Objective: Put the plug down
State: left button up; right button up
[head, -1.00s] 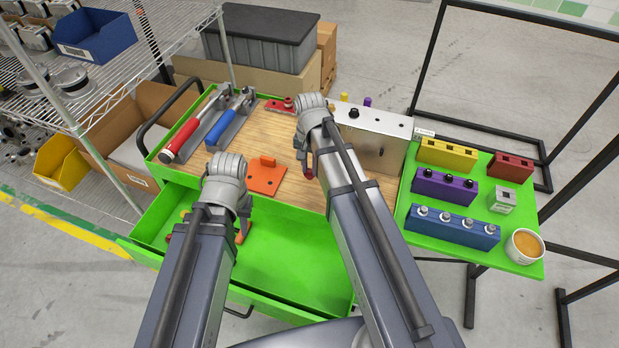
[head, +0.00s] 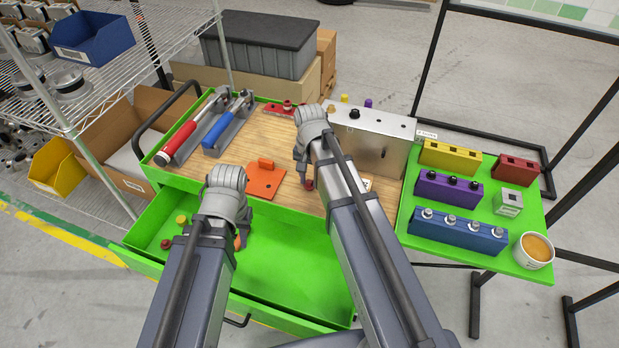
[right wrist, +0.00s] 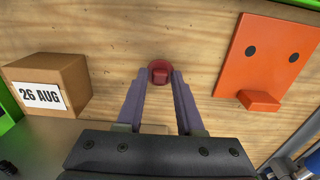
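In the right wrist view the red plug (right wrist: 160,72) sits between the tips of my right gripper (right wrist: 160,74), with the wooden top behind it. The fingers look closed against its sides. In the head view the plug (head: 309,184) shows as a small red spot below my right wrist; the right arm hides most of the fingers. Whether the plug touches the wood is hard to tell. My left gripper (head: 237,242) hangs over the open green drawer (head: 285,275). Its own arm hides its fingers, and a bit of orange shows beside them.
An orange plate (head: 265,183) lies left of the plug, and a small box marked 26 AUG (right wrist: 48,85) stands near it. A metal box (head: 375,135) stands at the right. Red and yellow pieces lie in the drawer. Bare wood surrounds the plug.

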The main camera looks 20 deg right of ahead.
aim_at(310, 181)
jog(key=shift+o, duration=0.8)
jog(key=shift+r, duration=0.1)
notch_tip(310, 181, up, 12)
jog(key=p, duration=1.2)
jog(key=s+a+n+h, duration=0.1)
jog(key=s+a+n, duration=0.9)
jog(key=s, duration=0.4)
jog(key=shift+s+a+n, duration=0.25)
jog(key=shift+a+n, duration=0.05)
jog(key=shift+a+r, duration=0.1)
